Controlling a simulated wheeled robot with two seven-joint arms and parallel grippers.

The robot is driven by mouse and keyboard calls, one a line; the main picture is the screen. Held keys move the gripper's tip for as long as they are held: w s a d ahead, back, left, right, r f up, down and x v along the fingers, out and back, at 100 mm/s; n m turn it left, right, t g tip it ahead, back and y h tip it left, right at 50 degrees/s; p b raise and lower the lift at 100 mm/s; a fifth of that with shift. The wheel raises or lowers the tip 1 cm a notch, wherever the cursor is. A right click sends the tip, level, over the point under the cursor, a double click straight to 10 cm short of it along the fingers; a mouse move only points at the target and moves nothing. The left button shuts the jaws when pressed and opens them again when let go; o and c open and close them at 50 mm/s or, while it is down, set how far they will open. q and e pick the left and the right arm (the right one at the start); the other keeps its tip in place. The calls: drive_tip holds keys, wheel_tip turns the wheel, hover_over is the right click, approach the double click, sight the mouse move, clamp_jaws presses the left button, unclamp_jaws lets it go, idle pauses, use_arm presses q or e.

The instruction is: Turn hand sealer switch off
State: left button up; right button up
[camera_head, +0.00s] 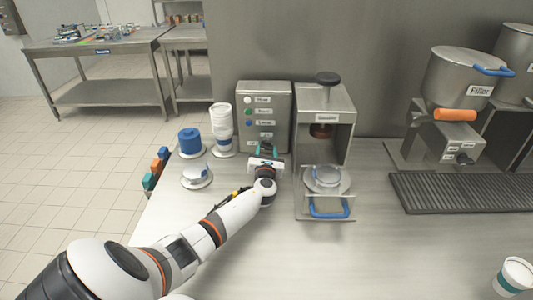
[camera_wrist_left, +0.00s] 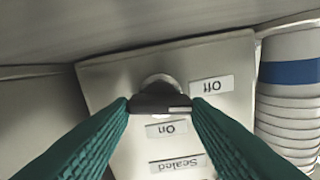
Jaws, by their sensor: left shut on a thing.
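The grey control box (camera_head: 264,101) with labelled indicators stands at the back of the counter, left of the hand sealer (camera_head: 326,118). My left gripper (camera_head: 266,150) is at the lower front of the box. In the left wrist view its teal fingers (camera_wrist_left: 160,106) are shut on the dark switch knob (camera_wrist_left: 158,104), one finger at each end. The knob's white mark lies at its right end. The "Off" label (camera_wrist_left: 212,85) is up and right of the knob, and the "On" label (camera_wrist_left: 167,128) is just below it, both upside down. The gripper hides the knob in the head view.
A stack of white cups (camera_head: 221,123) and a blue stack (camera_head: 190,140) stand left of the box. A cup sits in the sealer's tray, which has a blue handle (camera_head: 329,211). The filler (camera_head: 467,79) is at right. The front middle counter is clear.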

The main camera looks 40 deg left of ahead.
use_arm(q)
drive_tip(key=shift+n+b, duration=0.35)
drive_tip(key=shift+n, duration=0.85)
drive_tip(key=o, duration=1)
drive_tip(key=v, duration=1.2)
drive_tip(key=shift+p, duration=0.3)
